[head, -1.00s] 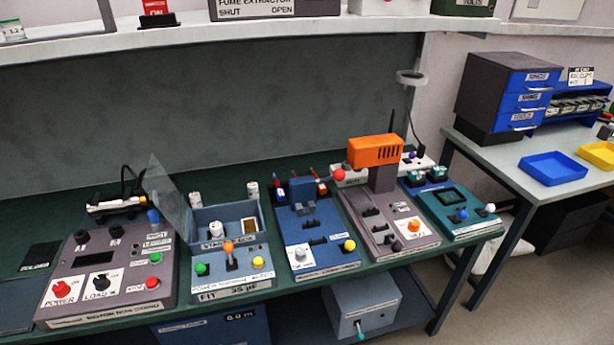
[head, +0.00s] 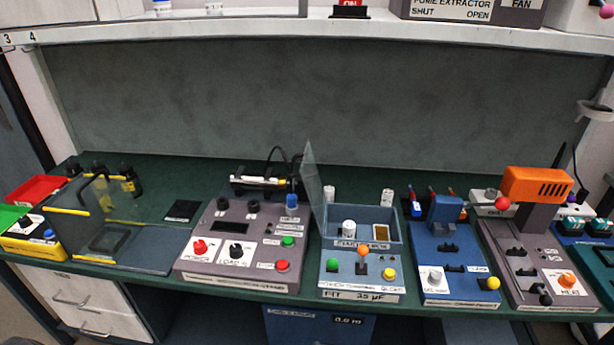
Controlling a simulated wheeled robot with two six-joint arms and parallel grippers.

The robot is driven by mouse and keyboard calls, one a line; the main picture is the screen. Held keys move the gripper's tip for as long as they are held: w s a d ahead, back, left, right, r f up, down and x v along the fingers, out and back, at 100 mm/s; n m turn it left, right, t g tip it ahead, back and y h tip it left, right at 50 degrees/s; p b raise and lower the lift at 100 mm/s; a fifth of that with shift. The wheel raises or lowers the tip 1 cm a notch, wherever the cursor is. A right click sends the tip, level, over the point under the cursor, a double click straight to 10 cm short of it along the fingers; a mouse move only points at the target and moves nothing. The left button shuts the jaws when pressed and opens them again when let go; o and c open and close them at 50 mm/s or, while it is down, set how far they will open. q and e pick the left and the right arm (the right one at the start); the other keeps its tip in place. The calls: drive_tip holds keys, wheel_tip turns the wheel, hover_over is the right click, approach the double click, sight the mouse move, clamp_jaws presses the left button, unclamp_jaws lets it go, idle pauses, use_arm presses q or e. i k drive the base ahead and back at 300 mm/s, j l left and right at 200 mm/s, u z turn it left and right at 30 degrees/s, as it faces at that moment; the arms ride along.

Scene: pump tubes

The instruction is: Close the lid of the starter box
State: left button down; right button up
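A blue-grey box with an open compartment (head: 333,224) stands at the middle of the bench; I take it as the starter box, though its label is too small to read surely. Its clear lid (head: 312,185) stands open, nearly upright, along the compartment's left side. A white cylinder (head: 348,228) and a tan piece (head: 381,232) show in the compartment. The sloped front panel has a green button (head: 332,265), an orange-topped lever (head: 362,251) and a yellow button (head: 389,274). Neither of my grippers is in view.
A grey panel unit (head: 215,252) stands close left of the lid, with a cabled device (head: 262,183) behind. A blue unit (head: 446,262) stands close on the right, then an orange-topped machine (head: 537,184). A shelf (head: 230,32) overhangs the bench.

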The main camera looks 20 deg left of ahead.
sight(321, 205)
drive_tip(key=j+z, duration=0.1)
drive_tip(key=j, duration=0.5)
drive_tip(key=k+j+z, duration=0.1)
drive_tip(key=j, duration=0.5)
drive_tip(key=j+z, duration=0.1)
drive_tip(key=j, duration=0.45)
drive_tip(key=k+j+z, duration=0.1)
drive_tip(key=j, duration=0.5)
drive_tip(key=k, duration=0.05)
